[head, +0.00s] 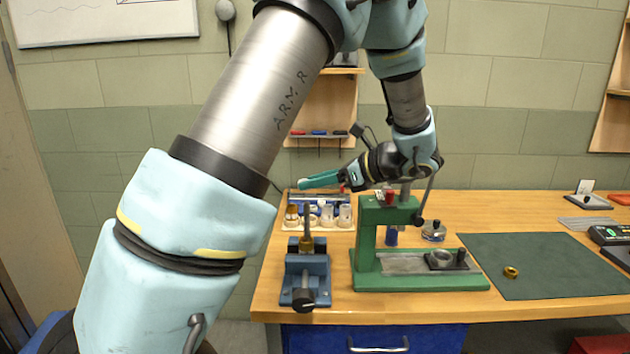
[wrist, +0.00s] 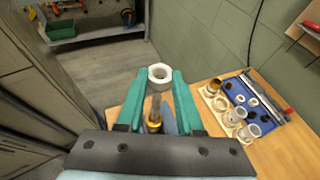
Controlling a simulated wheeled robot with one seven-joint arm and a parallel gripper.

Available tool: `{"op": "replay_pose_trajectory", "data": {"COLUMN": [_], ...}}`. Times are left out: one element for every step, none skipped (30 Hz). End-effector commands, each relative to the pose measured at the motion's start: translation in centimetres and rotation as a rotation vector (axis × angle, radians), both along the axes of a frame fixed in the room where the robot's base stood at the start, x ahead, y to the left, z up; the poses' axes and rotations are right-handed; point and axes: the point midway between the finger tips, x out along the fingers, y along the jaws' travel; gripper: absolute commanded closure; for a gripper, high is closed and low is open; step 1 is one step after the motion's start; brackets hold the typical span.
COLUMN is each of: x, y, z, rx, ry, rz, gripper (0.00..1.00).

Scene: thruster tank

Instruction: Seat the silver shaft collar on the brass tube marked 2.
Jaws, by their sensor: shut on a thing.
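A silver shaft collar (wrist: 160,75) is clamped between the green fingertips of my gripper (wrist: 159,80) in the wrist view. In the head view my gripper (head: 320,180) reaches left, above the blue vise (head: 305,275); the collar is hard to make out there. A brass tube (head: 306,243) with a thin dark upper part stands upright in the vise, below my gripper and apart from it. In the wrist view a brass piece (wrist: 154,122), which looks like this tube, shows between the fingers, nearer the palm than the collar. No number on it is readable.
A green press (head: 420,283) stands right of the vise. A tray of pale rings and cylinders (head: 345,216) lies behind the vise, with a blue tray (wrist: 250,105) beside it. A brass collar (head: 510,272) lies on the dark green mat (head: 560,255), which is mostly clear.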

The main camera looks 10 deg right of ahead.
Motion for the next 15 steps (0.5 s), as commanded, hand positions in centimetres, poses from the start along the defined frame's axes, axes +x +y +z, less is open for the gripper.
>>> {"op": "replay_pose_trajectory", "data": {"x": [0.0, 0.0, 0.0, 0.0, 0.0, 0.0, 0.0, 0.0, 0.0, 0.0, 0.0, 0.0, 0.0, 0.0, 0.0], "y": [0.0, 0.0, 0.0, 0.0, 0.0, 0.0, 0.0, 0.0, 0.0, 0.0, 0.0, 0.0, 0.0, 0.0, 0.0], "z": [-0.7, -0.9, -1.2, -1.4, -1.6, -1.8, -2.0, -2.2, -2.5, -2.6, -2.7, -2.9, -3.2, -3.4, -3.6], "rx": [0.000, 0.000, 0.000, 0.000, 0.000, 0.000, 0.000, 0.000, 0.000, 0.001, 0.001, 0.001, 0.002, 0.002, 0.002], "ry": [0.000, 0.000, 0.000, 0.000, 0.000, 0.000, 0.000, 0.000, 0.000, 0.000, 0.000, 0.000, 0.001, 0.001, 0.001], "rz": [0.000, 0.000, 0.000, 0.000, 0.000, 0.000, 0.000, 0.000, 0.000, 0.000, 0.000, 0.000, -0.001, -0.001, -0.001], "gripper": [1.00, 1.00, 1.00, 1.00, 1.00, 1.00, 1.00, 1.00, 1.00, 1.00, 1.00, 1.00, 1.00, 1.00, 1.00]}}
